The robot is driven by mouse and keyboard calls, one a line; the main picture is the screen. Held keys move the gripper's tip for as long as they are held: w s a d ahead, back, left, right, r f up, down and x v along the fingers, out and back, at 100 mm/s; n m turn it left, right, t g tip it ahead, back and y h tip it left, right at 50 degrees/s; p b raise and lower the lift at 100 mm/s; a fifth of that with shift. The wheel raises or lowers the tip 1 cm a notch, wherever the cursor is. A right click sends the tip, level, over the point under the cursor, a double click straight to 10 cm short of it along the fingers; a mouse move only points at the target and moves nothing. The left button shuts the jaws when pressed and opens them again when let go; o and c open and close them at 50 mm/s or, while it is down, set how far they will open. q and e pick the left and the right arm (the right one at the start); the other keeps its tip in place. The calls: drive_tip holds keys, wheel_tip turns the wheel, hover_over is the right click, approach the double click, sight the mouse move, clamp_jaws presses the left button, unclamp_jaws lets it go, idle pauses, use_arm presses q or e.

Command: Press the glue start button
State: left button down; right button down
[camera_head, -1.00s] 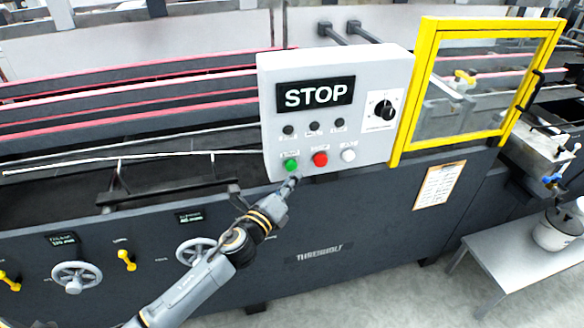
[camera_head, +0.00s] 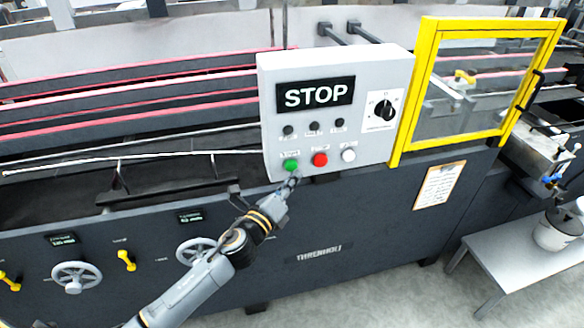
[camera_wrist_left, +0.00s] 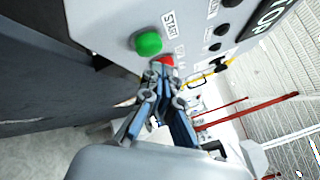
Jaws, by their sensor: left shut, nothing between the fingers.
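The control panel (camera_head: 270,110) is a grey box with a black STOP display. A green button (camera_head: 291,165) sits at its lower left, with a red button (camera_head: 320,159) and a white button (camera_head: 348,155) to its right. In the left wrist view the green button (camera_wrist_left: 148,43) has a START label beside it. My left gripper (camera_head: 293,181) is shut and empty, just below the green button in the head view. In the left wrist view its fingertips (camera_wrist_left: 163,68) are close to the green button and partly cover the red button (camera_wrist_left: 164,60). Contact cannot be told. My right gripper is not in view.
A rotary knob (camera_head: 384,109) is on the panel's right side. A yellow-framed guard (camera_head: 428,70) stands right of the panel. Handwheels (camera_head: 77,277) and yellow levers (camera_head: 126,260) are on the machine's front. A small table (camera_head: 510,262) stands at the right.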

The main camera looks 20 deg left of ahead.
use_arm(q)
drive_tip(key=shift+w+a, duration=0.25)
drive_tip(key=shift+w, duration=0.1)
drive_tip(key=shift+w+a, duration=0.25)
drive_tip(key=shift+w, duration=0.15)
idle(1.0)
drive_tip(key=shift+s, duration=0.1)
drive_tip(key=shift+s+d, duration=0.5)
drive_tip(key=shift+s, duration=0.2)
drive_tip(key=s+d, duration=0.1)
drive_tip(key=s, duration=0.1)
drive_tip(key=s+d, duration=0.1)
drive_tip(key=s, duration=0.1)
drive_tip(key=shift+d, duration=0.4)
idle(0.6)
